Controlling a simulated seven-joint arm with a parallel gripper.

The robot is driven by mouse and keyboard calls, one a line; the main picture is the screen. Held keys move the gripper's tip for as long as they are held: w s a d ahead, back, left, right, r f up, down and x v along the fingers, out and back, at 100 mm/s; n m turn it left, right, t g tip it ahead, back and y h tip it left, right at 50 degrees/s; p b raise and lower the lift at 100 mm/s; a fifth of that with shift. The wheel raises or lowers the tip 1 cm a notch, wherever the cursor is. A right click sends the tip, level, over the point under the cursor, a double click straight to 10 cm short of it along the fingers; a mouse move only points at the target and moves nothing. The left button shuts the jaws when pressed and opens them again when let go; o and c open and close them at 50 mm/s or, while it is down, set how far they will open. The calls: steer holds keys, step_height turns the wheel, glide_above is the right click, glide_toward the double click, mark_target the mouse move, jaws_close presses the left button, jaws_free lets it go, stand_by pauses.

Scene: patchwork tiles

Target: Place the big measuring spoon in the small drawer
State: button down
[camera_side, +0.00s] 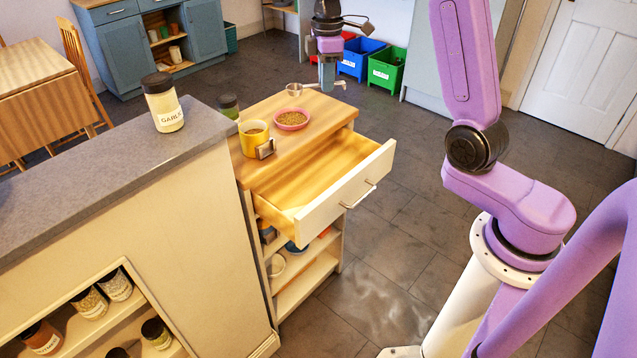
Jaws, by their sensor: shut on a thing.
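The measuring spoon, with its small metal bowl (294,89) to the left, is held level above the back of the wooden cabinet top. Its handle runs right, through my gripper (327,86), which points down and is shut on it. Only one spoon in the grip can be made out, and its size is hard to judge. The small drawer (368,181) of the wooden cabinet is pulled open toward the lower right. Its visible inside looks empty. My gripper is above and behind the drawer.
On the cabinet top stand a red bowl (291,126) of brown grains and a yellow mug (246,143) with a small metal piece (265,149) beside it. A garlic jar (162,106) stands on the grey counter (95,160). Floor right of the drawer is clear.

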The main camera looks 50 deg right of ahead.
steer(key=s+n, duration=0.1)
steer(key=n, duration=0.1)
steer(key=s+n, duration=0.1)
steer(key=n, duration=0.1)
steer(key=s+n, duration=0.2)
steer(key=shift+a+f+n, duration=0.1)
steer(key=shift+a+n, duration=0.15)
steer(key=shift+n, duration=0.05)
glide_toward(335, 176)
steer(key=a+f, duration=0.1)
steer(key=f, duration=0.1)
steer(key=s+a+f, duration=0.1)
steer(key=f, duration=0.1)
steer(key=s+a+f, duration=0.1)
steer(key=f, duration=0.1)
steer(key=shift+s+a+f, duration=0.1)
steer(key=shift+s+f, duration=0.05)
steer(key=shift+s, duration=0.1)
steer(key=shift+f, duration=0.15)
steer(key=c, duration=1.1)
jaws_free()
steer(key=shift+c, duration=0.2)
